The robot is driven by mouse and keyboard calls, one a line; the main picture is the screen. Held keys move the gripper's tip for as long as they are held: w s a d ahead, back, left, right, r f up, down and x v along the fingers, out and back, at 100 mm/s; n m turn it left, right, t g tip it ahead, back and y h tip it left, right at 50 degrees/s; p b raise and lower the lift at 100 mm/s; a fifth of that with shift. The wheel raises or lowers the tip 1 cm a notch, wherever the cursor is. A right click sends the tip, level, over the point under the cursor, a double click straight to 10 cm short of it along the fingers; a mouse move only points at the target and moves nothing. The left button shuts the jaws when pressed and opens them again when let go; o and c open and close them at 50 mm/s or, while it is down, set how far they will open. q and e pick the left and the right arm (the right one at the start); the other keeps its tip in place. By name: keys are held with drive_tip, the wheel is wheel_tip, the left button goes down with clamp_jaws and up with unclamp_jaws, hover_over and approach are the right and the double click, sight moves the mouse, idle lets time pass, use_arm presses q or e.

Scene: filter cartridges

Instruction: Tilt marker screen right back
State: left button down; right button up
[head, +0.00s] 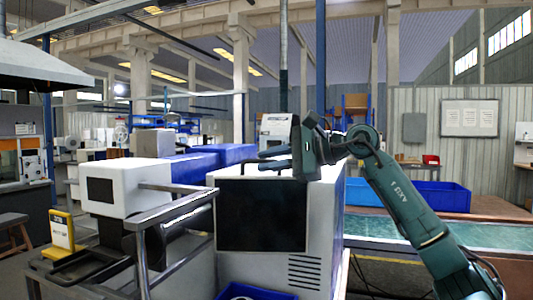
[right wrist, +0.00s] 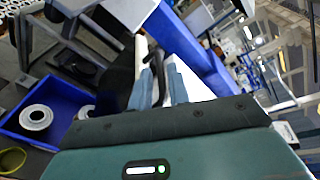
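The marker screen (head: 262,215) is a dark, flat panel on the front of a white machine, and it looks close to upright. In the right wrist view a dark surface beside the fingers looks like the same screen (right wrist: 119,76). My right gripper (head: 262,159) is just above the screen's top edge, with its fingers pointing left. The fingers look parted, with a gap between them. The right wrist view also shows the fingers (right wrist: 158,88) apart. I cannot tell whether a finger touches the screen. My left gripper is not in view.
The white machine (head: 330,190) stands under my right gripper. A blue bin (right wrist: 62,98) with white ring-shaped cartridges is below the screen. A metal rail (head: 178,208) and a smaller white unit (head: 125,188) stand at left. Blue bins (head: 443,195) sit on the right-hand bench.

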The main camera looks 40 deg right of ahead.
drive_tip(key=shift+w+a+f, duration=0.1)
drive_tip(key=shift+w+a, duration=0.15)
drive_tip(key=shift+w, duration=0.25)
clamp_jaws()
